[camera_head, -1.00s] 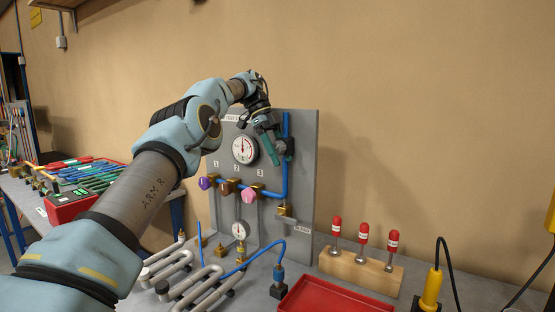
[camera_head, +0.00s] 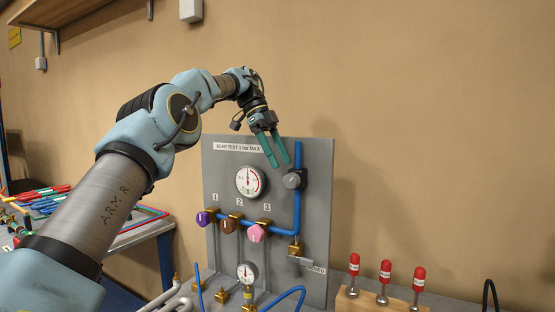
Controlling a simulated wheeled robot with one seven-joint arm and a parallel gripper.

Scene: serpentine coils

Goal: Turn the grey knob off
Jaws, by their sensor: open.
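The grey knob (camera_head: 293,180) sits at the upper right of the upright grey panel (camera_head: 318,220), on the vertical blue pipe (camera_head: 298,205). A light mark shows on the knob's face. My gripper (camera_head: 280,165) has two green fingers, spread apart and empty. The fingers point down, just above and to the left of the knob in the picture. Whether a fingertip touches the knob or stands in front of it I cannot tell.
A round gauge (camera_head: 249,181) is left of the knob. Purple (camera_head: 203,218), brown (camera_head: 228,225) and pink (camera_head: 256,233) knobs sit lower on the panel. A smaller gauge (camera_head: 247,272) is below. Red-handled tools (camera_head: 385,270) stand in a wooden block at right.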

